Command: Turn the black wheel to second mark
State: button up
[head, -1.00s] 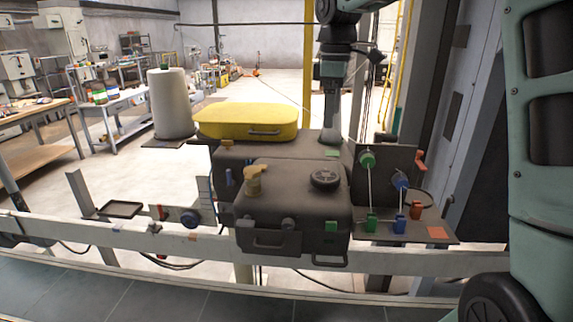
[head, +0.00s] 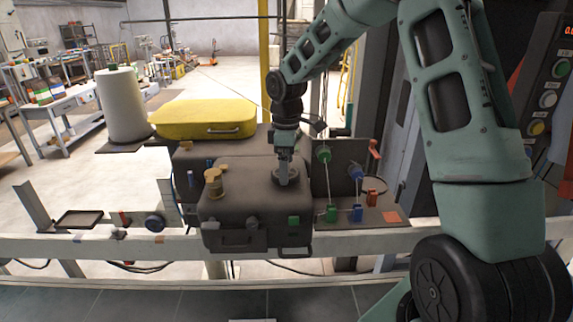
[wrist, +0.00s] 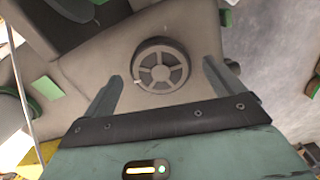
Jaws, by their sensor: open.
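The black wheel (head: 289,180) is a round spoked knob on top of the dark grey box (head: 235,205). In the head view my gripper (head: 284,172) is pointed down at it and hides part of it. In the wrist view the wheel (wrist: 160,65) shows whole, with several spokes and a small pale mark on its lower left rim. My gripper's two fingers are apart, one on each side of the wheel, with visible gaps between them and its rim. I cannot make out any numbered marks around the wheel.
A tan knob (head: 213,182) stands on the same box, left of the wheel. To the right is a plate with green and blue clamps (head: 357,213). A yellow case (head: 205,119) and a white spool (head: 122,105) stand behind. A pale rail (head: 100,245) runs in front.

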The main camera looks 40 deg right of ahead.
jog(key=shift+f, duration=0.9)
jog(key=shift+c, duration=0.3)
jog(key=c, duration=0.9)
